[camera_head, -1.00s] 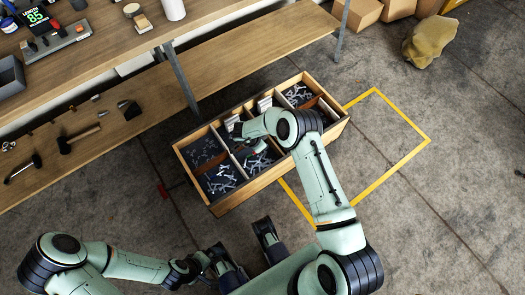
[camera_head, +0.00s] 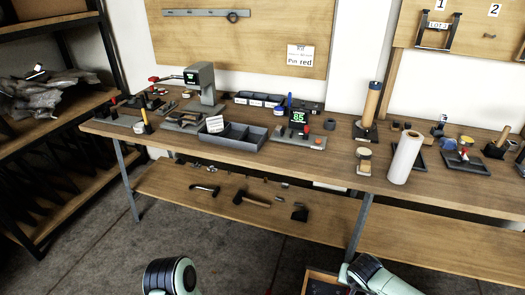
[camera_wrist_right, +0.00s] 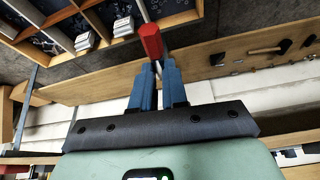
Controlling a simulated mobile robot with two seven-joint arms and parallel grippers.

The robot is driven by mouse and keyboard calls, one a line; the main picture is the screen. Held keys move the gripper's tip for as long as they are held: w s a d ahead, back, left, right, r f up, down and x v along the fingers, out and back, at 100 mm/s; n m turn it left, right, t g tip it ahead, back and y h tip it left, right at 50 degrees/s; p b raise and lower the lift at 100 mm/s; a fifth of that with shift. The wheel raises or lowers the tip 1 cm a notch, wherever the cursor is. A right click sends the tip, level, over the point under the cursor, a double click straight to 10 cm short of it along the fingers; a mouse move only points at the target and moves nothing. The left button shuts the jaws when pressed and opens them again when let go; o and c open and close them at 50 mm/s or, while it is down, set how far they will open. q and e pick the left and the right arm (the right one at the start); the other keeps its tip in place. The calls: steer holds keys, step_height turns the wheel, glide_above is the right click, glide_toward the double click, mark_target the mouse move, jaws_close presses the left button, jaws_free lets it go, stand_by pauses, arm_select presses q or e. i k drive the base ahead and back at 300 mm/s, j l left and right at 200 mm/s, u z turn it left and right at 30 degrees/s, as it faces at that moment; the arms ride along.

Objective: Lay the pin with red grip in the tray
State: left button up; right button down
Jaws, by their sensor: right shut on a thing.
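My right gripper (camera_wrist_right: 158,78) shows in the right wrist view, its blue fingers shut on the pin with red grip (camera_wrist_right: 151,40). I cannot tell if this is the task's tray. My left gripper is not in view.
The workbench (camera_head: 325,158) carries a display reading 85 (camera_head: 299,119), a white roll (camera_head: 405,156) and dark trays at right (camera_head: 466,161). Hammers lie on the lower shelf (camera_head: 165,188). A wooden parts drawer (camera_head: 312,274) is low in front. A "Pin red" card (camera_head: 300,55) hangs above.

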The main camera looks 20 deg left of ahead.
mark_target(234, 138)
steer(key=i+j+u, duration=0.1)
steer(key=j, duration=0.3)
steer(key=i+j+u, duration=0.1)
steer(key=j, duration=0.3)
steer(key=i+j+u, duration=0.1)
steer(key=j, duration=0.25)
steer(key=i+j+u, duration=0.1)
steer(key=j, duration=0.3)
steer(key=i, duration=0.05)
